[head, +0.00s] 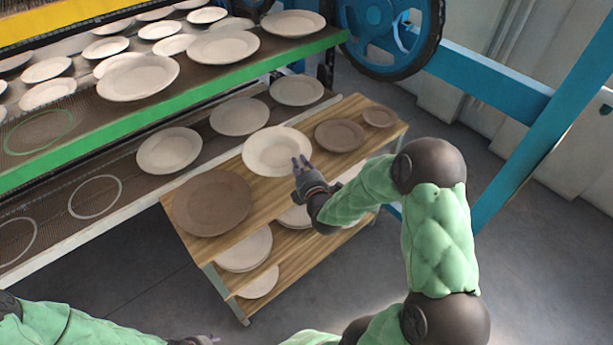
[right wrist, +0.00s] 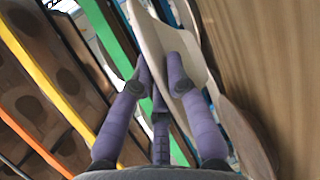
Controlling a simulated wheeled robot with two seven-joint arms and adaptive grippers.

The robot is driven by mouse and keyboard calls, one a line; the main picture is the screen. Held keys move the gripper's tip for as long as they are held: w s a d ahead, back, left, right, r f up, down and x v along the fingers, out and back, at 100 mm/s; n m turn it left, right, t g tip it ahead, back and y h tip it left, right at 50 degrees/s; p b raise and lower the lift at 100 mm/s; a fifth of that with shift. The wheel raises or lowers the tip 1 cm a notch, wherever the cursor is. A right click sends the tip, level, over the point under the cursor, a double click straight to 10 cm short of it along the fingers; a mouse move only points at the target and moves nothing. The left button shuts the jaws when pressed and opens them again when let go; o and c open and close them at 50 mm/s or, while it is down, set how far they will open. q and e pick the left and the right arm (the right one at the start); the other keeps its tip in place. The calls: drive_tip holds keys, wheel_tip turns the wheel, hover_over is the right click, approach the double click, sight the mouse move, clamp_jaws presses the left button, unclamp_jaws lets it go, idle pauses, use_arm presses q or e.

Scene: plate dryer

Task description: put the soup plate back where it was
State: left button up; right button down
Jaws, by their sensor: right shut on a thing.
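My right gripper (head: 303,170) is shut on the rim of the cream soup plate (head: 270,146), at the side facing my arm. The plate is roughly level over the top of the wooden cart (head: 262,188); I cannot tell how large any gap below it is. In the right wrist view my right gripper (right wrist: 160,75) has its fingers on either side of the soup plate (right wrist: 155,32), seen nearly edge-on. Only the tips of my left gripper (head: 203,340) show at the bottom edge of the head view, too little to tell their state.
Brown plates (head: 212,203) lie on the cart top, on both sides of the soup plate. Pale plates (head: 245,250) fill the lower shelves. The dryer's lower belt holds plates and empty white rings (head: 95,179); its upper belt has a green ring (head: 70,119). A blue wheel (head: 378,32) stands behind.

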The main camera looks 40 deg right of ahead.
drive_tip(key=d+f, duration=0.1)
drive_tip(key=w+d+f+b, duration=0.1)
drive_tip(key=f, duration=0.1)
drive_tip(key=shift+d, duration=0.35)
drive_tip(key=f, duration=0.1)
drive_tip(key=f+b, duration=0.2)
drive_tip(key=shift+w+d+f, duration=0.1)
drive_tip(key=shift+d+f, duration=0.15)
drive_tip(key=shift+f, duration=0.15)
drive_tip(key=shift+r, duration=0.1)
drive_tip(key=c, duration=1.6)
unclamp_jaws()
drive_tip(key=shift+f, duration=0.3)
drive_tip(key=o, duration=0.4)
drive_tip(key=shift+r, duration=0.1)
